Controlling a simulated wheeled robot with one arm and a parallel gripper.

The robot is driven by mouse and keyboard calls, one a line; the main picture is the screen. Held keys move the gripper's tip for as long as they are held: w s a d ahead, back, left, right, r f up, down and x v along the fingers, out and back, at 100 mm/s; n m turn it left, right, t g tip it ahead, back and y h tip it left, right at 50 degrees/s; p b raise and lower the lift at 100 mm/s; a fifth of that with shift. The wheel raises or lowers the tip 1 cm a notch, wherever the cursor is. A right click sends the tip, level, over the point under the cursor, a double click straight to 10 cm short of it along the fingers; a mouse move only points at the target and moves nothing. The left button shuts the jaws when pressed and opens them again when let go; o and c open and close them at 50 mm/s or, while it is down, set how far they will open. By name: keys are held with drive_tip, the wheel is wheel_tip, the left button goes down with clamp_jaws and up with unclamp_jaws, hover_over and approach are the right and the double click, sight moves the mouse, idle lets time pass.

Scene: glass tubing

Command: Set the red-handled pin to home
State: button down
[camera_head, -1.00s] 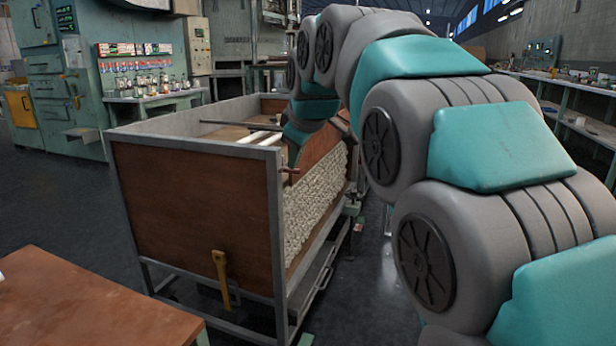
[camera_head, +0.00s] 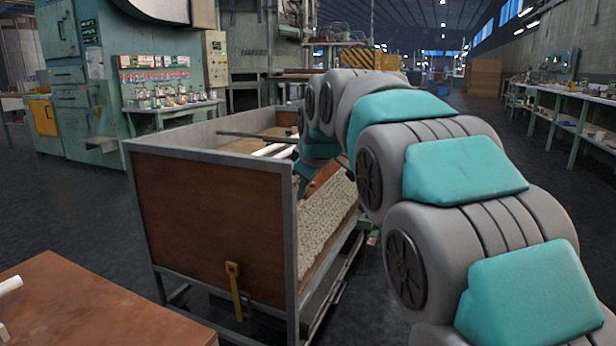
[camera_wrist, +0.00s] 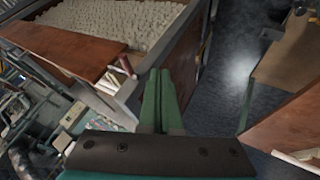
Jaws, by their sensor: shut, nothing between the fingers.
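A small reddish cylinder, which looks like the pin's red handle (camera_wrist: 125,64), shows at the cart's frame corner in the wrist view. I cannot tell how the pin sits. My gripper's two green fingers (camera_wrist: 158,98) are shut together and empty, beside the cart's metal frame and apart from the handle. The cart (camera_head: 210,152) has brown panels in a grey metal frame. A yellow-brown lever (camera_head: 235,290) hangs on its near panel.
The cart holds pale rods (camera_head: 272,149) and a pale bumpy layer (camera_head: 325,220). A brown table (camera_head: 95,305) stands at the front left. A green cabinet (camera_head: 75,80) is behind on the left, and workbenches (camera_head: 575,115) line the right.

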drive_tip(key=w+f, duration=0.1)
drive_tip(key=w, duration=0.4)
drive_tip(key=shift+w+d+f, duration=0.3)
drive_tip(key=shift+w+f, duration=0.05)
drive_tip(key=shift+f, duration=0.05)
drive_tip(key=w, duration=0.1)
drive_tip(key=w+d+p, duration=0.1)
drive_tip(key=w, duration=0.2)
drive_tip(key=shift+w+d+r+p, duration=0.15)
drive_tip(key=shift+w+d+p, duration=0.15)
drive_tip(key=shift+w+d, duration=0.1)
drive_tip(key=shift+s, duration=0.1)
